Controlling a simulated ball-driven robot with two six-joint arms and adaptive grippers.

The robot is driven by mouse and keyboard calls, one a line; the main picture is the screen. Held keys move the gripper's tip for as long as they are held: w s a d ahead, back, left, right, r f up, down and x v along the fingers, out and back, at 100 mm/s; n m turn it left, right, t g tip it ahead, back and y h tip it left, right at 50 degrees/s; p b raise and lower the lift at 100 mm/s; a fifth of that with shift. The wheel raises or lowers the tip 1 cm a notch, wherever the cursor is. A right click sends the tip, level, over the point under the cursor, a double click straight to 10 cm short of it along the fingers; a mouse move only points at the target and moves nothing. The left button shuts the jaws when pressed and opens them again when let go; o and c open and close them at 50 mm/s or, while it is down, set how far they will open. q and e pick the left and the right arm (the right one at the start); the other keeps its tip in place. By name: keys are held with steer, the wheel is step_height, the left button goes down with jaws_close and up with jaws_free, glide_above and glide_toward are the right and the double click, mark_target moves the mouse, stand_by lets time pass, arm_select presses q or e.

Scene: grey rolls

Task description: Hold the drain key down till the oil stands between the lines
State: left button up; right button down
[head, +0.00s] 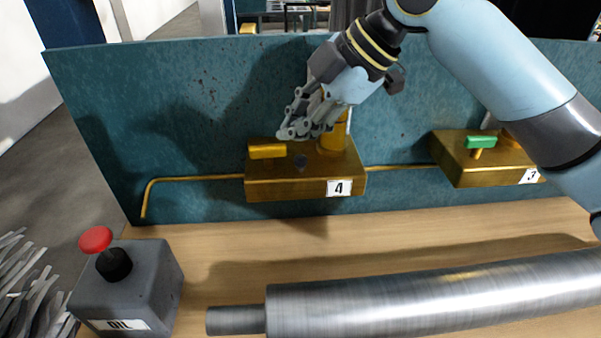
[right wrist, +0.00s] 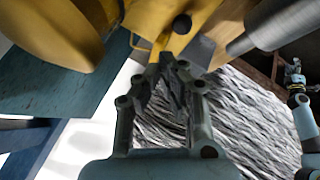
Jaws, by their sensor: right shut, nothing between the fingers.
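A brass block marked 4 (head: 290,187) stands against the teal back panel. A yellow key (head: 267,151) is on its left top. An amber upright part (head: 334,138) stands behind my right gripper, which partly covers it; I cannot make out an oil level or lines. My right gripper (head: 292,132) is shut and empty, just above and right of the yellow key. Its closed fingers (right wrist: 168,72) also show in the right wrist view, below a black knob (right wrist: 182,23) and yellow parts. A small gripper (right wrist: 293,68), apparently my left, shows at that view's right edge.
A second brass block (head: 462,168) with a green key (head: 480,141) stands to the right, partly behind my right arm. A steel roll (head: 430,297) lies across the front.

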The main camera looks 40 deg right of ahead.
mark_target(297, 161)
steer(key=shift+f+b, duration=0.4)
steer(key=shift+f, duration=0.55)
steer(key=shift+f, duration=0.1)
stand_by(0.6)
steer(key=shift+f, duration=0.3)
steer(key=shift+f+b, duration=0.4)
steer(key=shift+f, duration=0.1)
stand_by(0.6)
steer(key=shift+r, duration=0.1)
stand_by(1.2)
steer(key=shift+r+p, duration=0.85)
steer(key=shift+p, duration=0.1)
steer(key=shift+r, duration=0.1)
